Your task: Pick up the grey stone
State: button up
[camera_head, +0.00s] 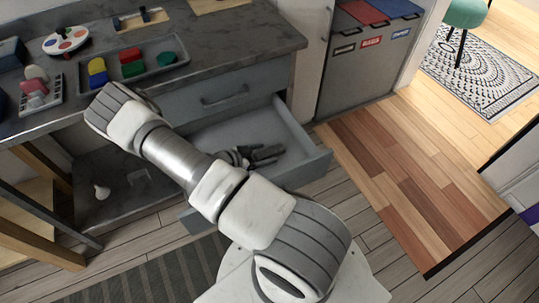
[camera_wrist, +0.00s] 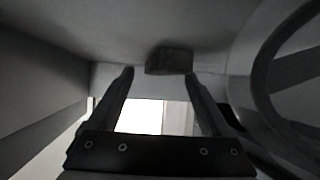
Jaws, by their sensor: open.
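A small dark grey, blocky stone (camera_wrist: 170,61) shows in the wrist view, just beyond the fingertips and slightly right of the middle between them. It appears to rest on a pale grey surface inside the open drawer (camera_head: 301,136). My gripper (camera_wrist: 158,76) is open, with both fingers apart and nothing between them. In the head view my gripper (camera_head: 264,153) is down inside the drawer, and I cannot make out the stone there. Part of the drawer is hidden behind my arm.
The drawer walls surround my gripper. Above is a dark worktop (camera_head: 219,52) with a tray (camera_head: 133,80) of coloured blocks, a paint palette (camera_head: 66,41) and a pale rack (camera_head: 41,95). A closed drawer (camera_head: 215,98) sits above the open one. Bins (camera_head: 362,60) stand to the right.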

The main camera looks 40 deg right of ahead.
jog(key=shift+x, duration=0.75)
grip_shut()
